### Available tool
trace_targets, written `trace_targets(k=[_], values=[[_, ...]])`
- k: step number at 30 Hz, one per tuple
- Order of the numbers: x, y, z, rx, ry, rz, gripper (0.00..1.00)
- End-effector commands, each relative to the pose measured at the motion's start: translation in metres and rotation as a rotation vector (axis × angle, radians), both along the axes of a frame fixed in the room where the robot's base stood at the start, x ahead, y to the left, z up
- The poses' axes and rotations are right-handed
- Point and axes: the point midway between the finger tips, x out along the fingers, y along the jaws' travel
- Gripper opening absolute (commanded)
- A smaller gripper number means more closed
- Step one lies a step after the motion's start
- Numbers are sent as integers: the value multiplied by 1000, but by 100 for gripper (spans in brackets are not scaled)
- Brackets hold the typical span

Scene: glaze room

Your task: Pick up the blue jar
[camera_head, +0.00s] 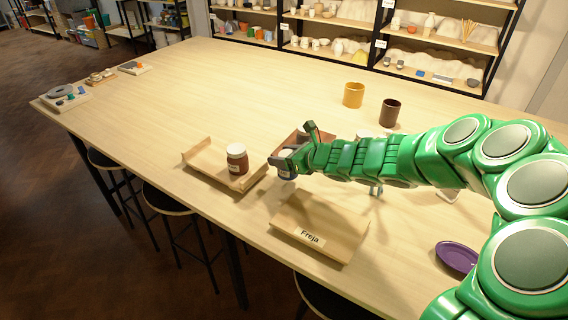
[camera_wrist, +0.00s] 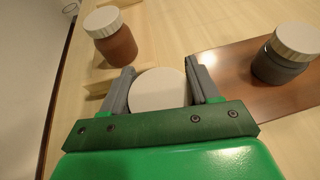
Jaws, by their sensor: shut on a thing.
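My gripper (camera_head: 287,163) is shut on a jar (camera_head: 287,176) with a white lid, and its visible body looks bluish. In the wrist view my gripper (camera_wrist: 160,88) has a finger on each side of the jar's round lid (camera_wrist: 158,90); its body is hidden below. In the head view the jar is beside the light wooden tray on the left, and I cannot tell whether it touches the table. A dark grey jar (camera_wrist: 279,68) with a cream lid stands on the brown tray (camera_wrist: 230,75) to the right of my gripper.
A brown jar (camera_head: 237,158) stands on a light wooden tray (camera_head: 205,162); it also shows in the wrist view (camera_wrist: 116,45). A tray labelled Freja (camera_head: 325,222) is empty in front. A yellow cup (camera_head: 353,95), dark cup (camera_head: 390,113) and purple plate (camera_head: 456,256) stand farther right.

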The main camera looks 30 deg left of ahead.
Motion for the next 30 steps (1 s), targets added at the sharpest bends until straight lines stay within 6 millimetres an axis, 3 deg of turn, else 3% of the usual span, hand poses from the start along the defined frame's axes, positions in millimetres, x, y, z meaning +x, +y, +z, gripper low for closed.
trace_targets(k=[15, 30], values=[[-36, -36, 61, 3, -3, -2, 20], [-87, -84, 91, 3, -2, -1, 20]])
